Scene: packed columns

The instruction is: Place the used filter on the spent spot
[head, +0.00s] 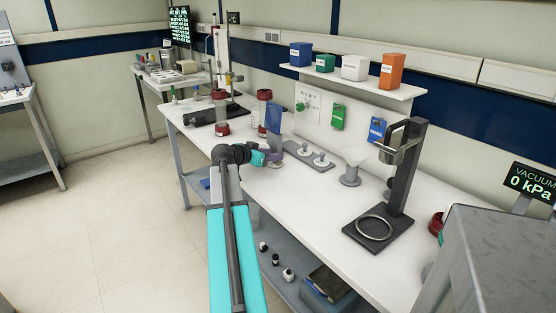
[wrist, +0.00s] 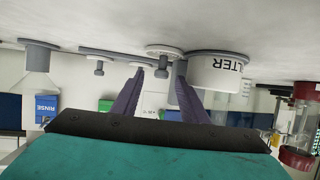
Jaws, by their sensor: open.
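My gripper (head: 274,156) is over the white bench in the head view, just left of a grey base with white knobbed pieces. In the wrist view its two purple fingers (wrist: 160,98) are apart with nothing held between them. A white round container (wrist: 214,75), its label partly reading "LTER", stands on a grey disc behind the right finger. A small pale disc with a grey knob (wrist: 163,51) lies beyond the gap between the fingers. I cannot tell which piece is the used filter. No spot marked spent can be made out.
The grey base with knobbed pieces (head: 309,158) lies right of my gripper. A white funnel (head: 352,160) and a dark stand (head: 400,180) with a ring are farther right. Red-capped clear columns (head: 220,112) stand at left. A shelf (head: 350,84) with coloured boxes hangs behind. The front bench is clear.

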